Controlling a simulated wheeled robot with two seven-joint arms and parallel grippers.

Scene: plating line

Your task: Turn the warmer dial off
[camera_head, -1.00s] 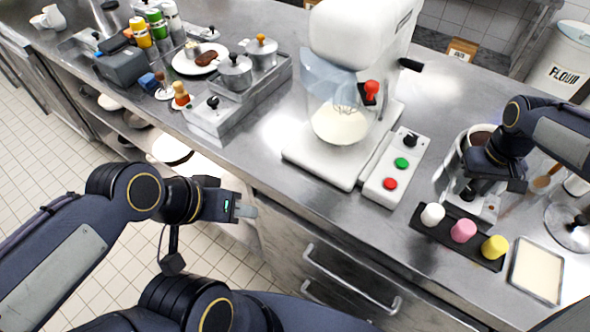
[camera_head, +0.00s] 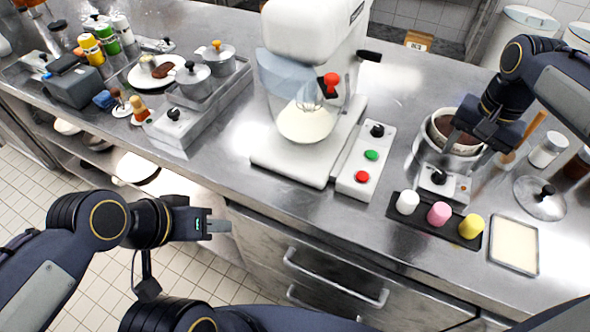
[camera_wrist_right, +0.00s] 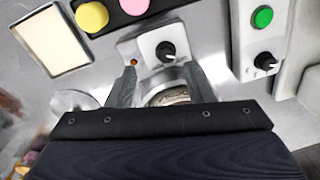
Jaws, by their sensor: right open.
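The warmer (camera_head: 418,150) stands at the right of the counter, holding a pot of brown sauce (camera_head: 440,130). Its black dial (camera_head: 438,178) is on a pale front panel, and it also shows in the right wrist view (camera_wrist_right: 166,50) on a white plate, beside a small orange light (camera_wrist_right: 134,62). I cannot tell the dial's setting. My right gripper (camera_head: 484,142) is over the pot's right side, behind the dial and apart from it. In the right wrist view its fingers (camera_wrist_right: 163,82) are spread with nothing between them. My left gripper (camera_head: 218,226) is in front of the counter, away from the dial; its jaw opening is unclear.
A black tray (camera_head: 401,238) with white, pink and yellow pieces lies before the warmer. A cream-filled pan (camera_head: 514,245) and a lid (camera_head: 539,198) lie to the right. The mixer (camera_head: 300,150) and its button panel (camera_head: 366,160) stand to the left.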

